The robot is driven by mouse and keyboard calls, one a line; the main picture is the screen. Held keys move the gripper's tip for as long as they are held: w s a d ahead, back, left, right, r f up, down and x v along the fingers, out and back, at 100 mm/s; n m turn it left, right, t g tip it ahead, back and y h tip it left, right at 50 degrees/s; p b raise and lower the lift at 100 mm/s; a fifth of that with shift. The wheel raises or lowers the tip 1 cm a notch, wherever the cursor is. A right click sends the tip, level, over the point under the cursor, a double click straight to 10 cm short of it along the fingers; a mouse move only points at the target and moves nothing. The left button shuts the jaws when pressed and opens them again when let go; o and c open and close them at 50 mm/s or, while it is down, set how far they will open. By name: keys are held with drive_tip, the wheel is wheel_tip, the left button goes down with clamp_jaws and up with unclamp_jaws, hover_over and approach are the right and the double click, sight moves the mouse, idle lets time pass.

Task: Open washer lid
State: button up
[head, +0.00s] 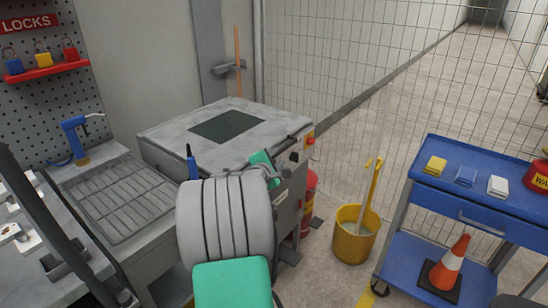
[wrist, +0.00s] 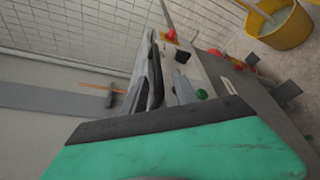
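The washer (head: 292,188) is a grey box-shaped machine in the middle of the head view. Its pale, worn lid (head: 170,133) with a dark square window lies flat and shut on top. My gripper (head: 268,168) is at the washer's near front edge, low beside the lid, partly hidden behind my own arm. In the wrist view the washer's front panel (wrist: 210,72), with a red knob and a green button, is close by. Dark finger-like shapes show against it, but I cannot tell their gap or whether they touch the lid.
A grey bench with a ribbed drain tray (head: 120,200) adjoins the washer on the left. On the right stand a yellow bucket (head: 354,246), a red extinguisher (head: 309,195) and a blue cart (head: 480,205). A wire mesh fence (head: 340,70) runs behind.

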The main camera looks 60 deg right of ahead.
sight(279, 153)
drive_tip(key=x, duration=0.7)
drive_tip(key=shift+w, duration=0.25)
drive_tip(key=shift+a, duration=0.1)
clamp_jaws()
idle(0.9)
